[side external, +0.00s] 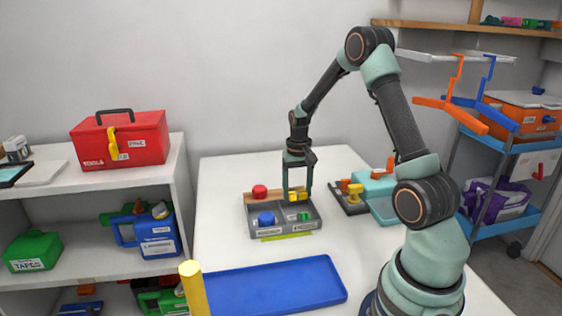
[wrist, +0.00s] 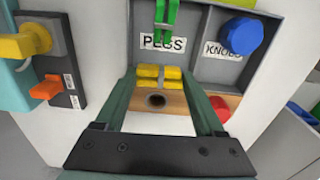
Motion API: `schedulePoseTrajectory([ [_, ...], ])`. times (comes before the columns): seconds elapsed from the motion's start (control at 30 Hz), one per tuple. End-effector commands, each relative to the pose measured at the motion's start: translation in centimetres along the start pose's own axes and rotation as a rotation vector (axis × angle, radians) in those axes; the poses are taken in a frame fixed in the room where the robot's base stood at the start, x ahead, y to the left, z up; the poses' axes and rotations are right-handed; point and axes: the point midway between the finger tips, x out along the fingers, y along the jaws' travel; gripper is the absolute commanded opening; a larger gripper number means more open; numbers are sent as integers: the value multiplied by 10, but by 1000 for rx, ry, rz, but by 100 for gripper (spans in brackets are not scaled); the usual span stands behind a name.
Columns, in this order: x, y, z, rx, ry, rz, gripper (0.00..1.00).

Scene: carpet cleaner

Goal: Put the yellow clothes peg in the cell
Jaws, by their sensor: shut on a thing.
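The yellow clothes peg (side external: 298,196) is between the fingers of my gripper (side external: 297,190), which is shut on it. In the wrist view the peg (wrist: 158,72) lies crosswise between the fingertips (wrist: 158,80). It appears over the wooden strip (wrist: 172,104) at the back of the grey tray (side external: 284,233); I cannot tell whether it touches. The tray has a cell labelled PEGS (wrist: 163,41) with a green peg (wrist: 166,14), also visible in the side view (side external: 304,216). The cell beside it is labelled KNOBS (wrist: 222,50) and holds a blue knob (wrist: 238,36).
A red knob (side external: 260,191) stands on the strip's left end. A dark board with a yellow fixture (side external: 355,191) and a teal container (side external: 382,207) lie right of the tray. A blue tray (side external: 270,288) and yellow post (side external: 192,287) are in front. White table lies bare behind.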

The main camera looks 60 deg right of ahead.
Motion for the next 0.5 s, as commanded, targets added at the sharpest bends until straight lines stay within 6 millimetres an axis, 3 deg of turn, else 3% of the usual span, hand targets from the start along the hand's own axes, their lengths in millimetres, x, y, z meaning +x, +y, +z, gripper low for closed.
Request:
schedulePoseTrajectory([
  [0.2,0,0,0,0,0,0,19],
  [0.23,0,0,0,0,0,0,75],
  [0.3,0,0,0,0,0,0,100],
  [0.5,0,0,0,0,0,0,100],
])
